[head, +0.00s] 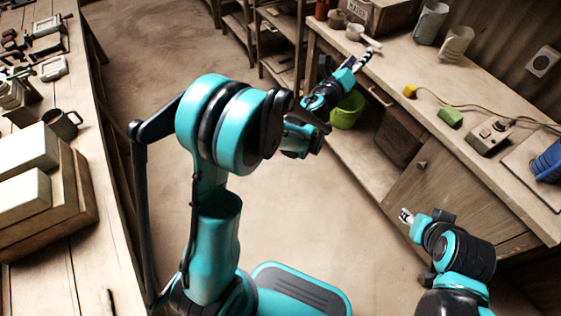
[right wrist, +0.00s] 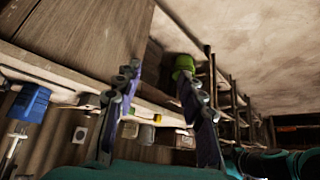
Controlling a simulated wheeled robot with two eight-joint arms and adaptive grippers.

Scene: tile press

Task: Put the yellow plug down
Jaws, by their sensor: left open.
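The yellow plug (head: 410,90) lies on the right-hand workbench (head: 478,80) near its front edge, with a thin cord running from it to the right. My left gripper (head: 364,55) is open over the bench's front edge, up and to the left of the plug and apart from it. A small pale handle-like piece shows close to its fingertips; I cannot tell whether they touch. My right gripper (head: 406,216) is in front of the bench's cabinet, well below the plug. Its fingers stand wide apart and empty in the right wrist view (right wrist: 158,80).
A green block (head: 450,117), a grey switch box (head: 489,136) and a blue object (head: 549,162) are right of the plug. Cups (head: 430,23) stand at the back. A green bucket (head: 347,109) is below the bench. The floor between the benches is clear.

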